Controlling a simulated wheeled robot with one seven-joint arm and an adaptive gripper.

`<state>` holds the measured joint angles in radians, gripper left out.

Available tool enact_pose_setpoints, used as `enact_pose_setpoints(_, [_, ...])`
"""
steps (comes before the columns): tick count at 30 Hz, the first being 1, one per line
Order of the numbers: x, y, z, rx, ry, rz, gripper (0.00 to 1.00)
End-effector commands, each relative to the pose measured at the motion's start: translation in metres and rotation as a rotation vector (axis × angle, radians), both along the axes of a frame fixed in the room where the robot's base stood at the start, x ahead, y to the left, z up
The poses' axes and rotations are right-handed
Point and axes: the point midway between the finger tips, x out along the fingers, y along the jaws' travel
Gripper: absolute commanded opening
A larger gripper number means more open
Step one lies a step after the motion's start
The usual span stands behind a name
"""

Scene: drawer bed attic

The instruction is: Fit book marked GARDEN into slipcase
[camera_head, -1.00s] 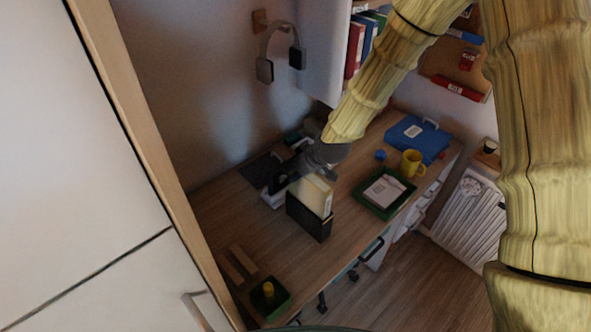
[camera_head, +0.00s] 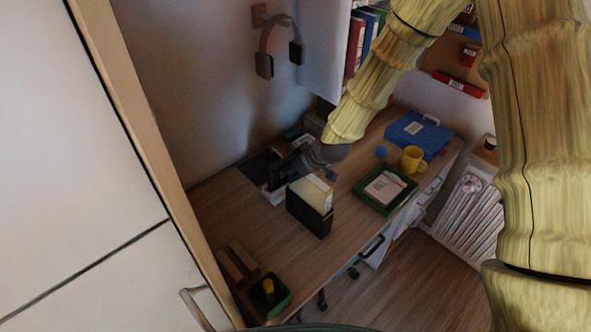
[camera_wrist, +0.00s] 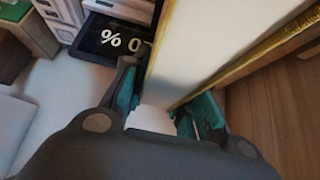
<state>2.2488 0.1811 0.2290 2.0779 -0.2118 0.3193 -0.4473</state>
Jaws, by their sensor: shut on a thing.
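The book (camera_head: 311,194) is cream with a yellow edge; no marking on it can be read. It stands upright at the black slipcase (camera_head: 308,217), its upper part showing above the case and its lower part hidden by it. In the wrist view the book (camera_wrist: 215,45) shows pale pages between yellowish cover edges. My gripper (camera_wrist: 167,108) is shut on the book, with a teal finger pad on each side. In the head view my gripper (camera_head: 327,172) is at the book's top, its fingers partly hidden.
A green tray with papers (camera_head: 362,195), a yellow mug (camera_head: 412,158) and a blue case (camera_head: 418,135) lie to the right. A green box (camera_head: 279,303) stands at the near left. Dark objects crowd behind the slipcase. Bare desk (camera_head: 245,220) lies left of it.

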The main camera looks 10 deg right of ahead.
Motion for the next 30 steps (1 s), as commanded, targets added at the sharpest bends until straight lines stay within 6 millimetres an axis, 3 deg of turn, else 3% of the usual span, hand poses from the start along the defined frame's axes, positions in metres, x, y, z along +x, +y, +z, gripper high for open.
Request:
enact_pose_setpoints(17, [0.0004,0.0001,-0.0103,0.001,-0.001,0.0,0.0])
enact_pose_setpoints(18, [0.0005,0.0001,-0.0095,0.001,-0.001,0.0,0.33])
enact_pose_setpoints(21, [0.0003,0.0001,-0.0095,0.001,-0.001,0.0,0.52])
enact_pose_setpoints(30, [-0.0003,-0.0001,-0.0105,-0.001,0.001,0.0,0.53])
